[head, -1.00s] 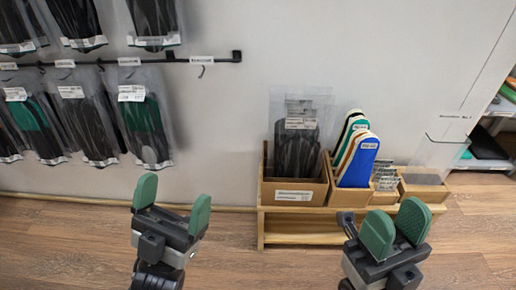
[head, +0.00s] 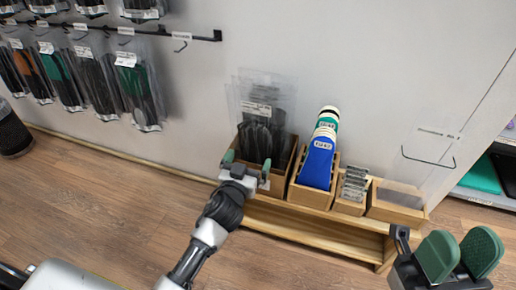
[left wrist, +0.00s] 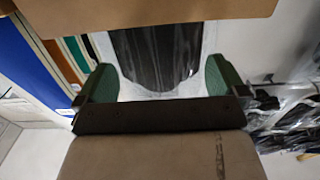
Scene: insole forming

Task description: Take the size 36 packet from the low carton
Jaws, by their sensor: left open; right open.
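The low carton (head: 283,174) is the leftmost box on the low wooden bench. Clear packets with dark insoles (head: 258,136) stand upright in it; I cannot read the size on their white label (head: 256,108). My left gripper (head: 247,162) is open at the carton's front, covering part of it. In the left wrist view my left gripper (left wrist: 158,80) has its fingers apart, with a dark-insole packet (left wrist: 155,55) showing between and beyond them. I cannot tell whether they touch it. My right gripper (head: 460,254) is open and empty at the lower right.
Next to the carton stand a box with blue, green and white insoles (head: 318,160), a small box of grey items (head: 354,184) and a shallow box (head: 398,194). Packets hang on a wall rail (head: 110,32) at left. A dark bin (head: 12,132) stands far left. The floor in front is clear.

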